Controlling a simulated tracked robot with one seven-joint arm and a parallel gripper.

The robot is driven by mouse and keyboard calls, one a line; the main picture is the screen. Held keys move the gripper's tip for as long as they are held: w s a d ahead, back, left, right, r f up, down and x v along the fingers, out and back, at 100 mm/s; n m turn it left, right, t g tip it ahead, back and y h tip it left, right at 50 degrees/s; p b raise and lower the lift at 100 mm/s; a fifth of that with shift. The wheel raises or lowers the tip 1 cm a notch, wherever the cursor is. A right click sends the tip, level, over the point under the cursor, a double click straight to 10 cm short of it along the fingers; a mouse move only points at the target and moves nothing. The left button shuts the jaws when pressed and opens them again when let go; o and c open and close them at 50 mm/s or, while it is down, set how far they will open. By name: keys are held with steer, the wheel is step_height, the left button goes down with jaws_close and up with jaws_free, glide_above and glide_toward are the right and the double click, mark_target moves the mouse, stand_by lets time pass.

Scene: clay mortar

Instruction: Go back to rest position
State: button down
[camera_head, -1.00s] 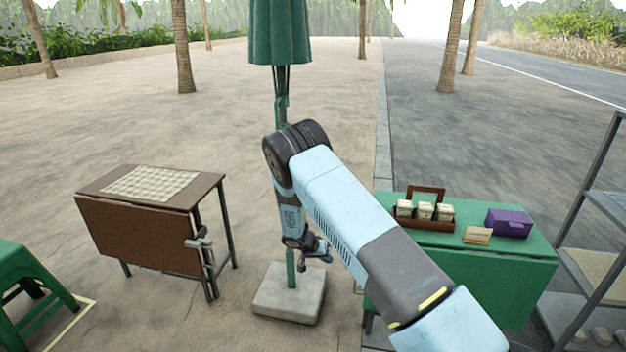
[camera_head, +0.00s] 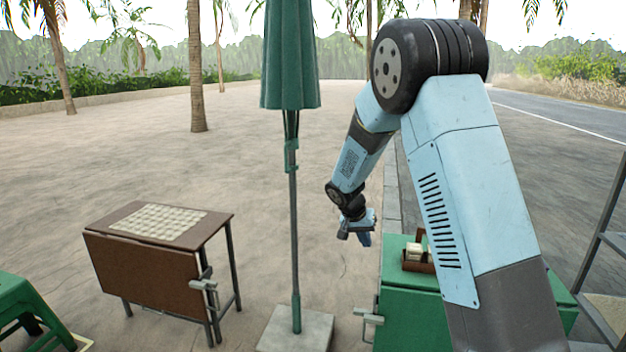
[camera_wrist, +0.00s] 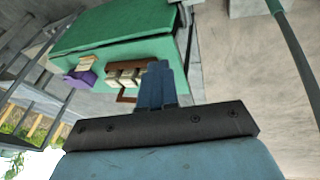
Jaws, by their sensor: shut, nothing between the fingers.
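My gripper (camera_head: 358,236) hangs at the end of my raised, bent arm, between the closed green umbrella and the green table. Its fingers (camera_wrist: 160,84) are together and empty in the wrist view. It is in the air, apart from the objects around it.
The closed green umbrella (camera_head: 291,55) stands in a concrete base (camera_head: 300,330) left of my arm. A brown folding table (camera_head: 150,268) with a checkered top is at the left, with a green stool (camera_head: 18,300) beside it. The green table (camera_head: 410,318) carries a brown box (camera_wrist: 127,96) and purple box (camera_wrist: 82,79). Metal shelves (camera_head: 606,260) are right.

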steer(key=s+d+r+n+t+y, duration=0.1)
steer(key=s+d+r, duration=0.2)
steer(key=s+r, duration=0.6)
steer(key=s+d+r+y, duration=0.1)
steer(key=s+d+r, duration=0.3)
steer(key=s+r, duration=0.5)
steer(key=s+r+n+t+y, duration=0.1)
steer(key=s+r, duration=0.2)
steer(key=s, duration=0.7)
steer(key=s+r+n+t+y, duration=0.1)
steer(key=s+r+n, duration=0.1)
steer(key=s, duration=0.8)
steer(key=shift+s+d+r, duration=0.35)
steer(key=shift+s+r, duration=0.05)
steer(key=shift+r, duration=0.05)
